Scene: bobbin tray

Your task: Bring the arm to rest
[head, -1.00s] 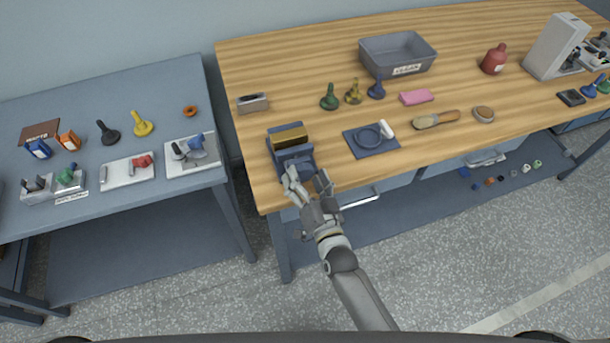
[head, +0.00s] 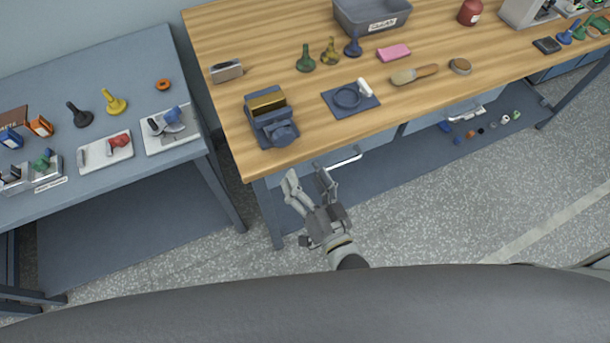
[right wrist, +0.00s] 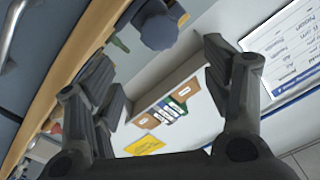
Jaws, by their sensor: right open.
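My right gripper (head: 308,186) is open and empty in the head view. It hangs in front of the wooden table's front edge, beside a drawer handle (head: 343,161) and below the blue device with a brass-coloured block (head: 270,118). The right wrist view shows its two fingers (right wrist: 165,85) spread wide with nothing between them. My left gripper is not in view.
The wooden table (head: 225,125) holds a blue mat with a ring (head: 350,98), a brush (head: 413,74), a grey bin (head: 371,14) and several bobbin-like pieces. A blue-grey table (head: 110,65) stands at the left. Open floor (head: 420,220) lies in front.

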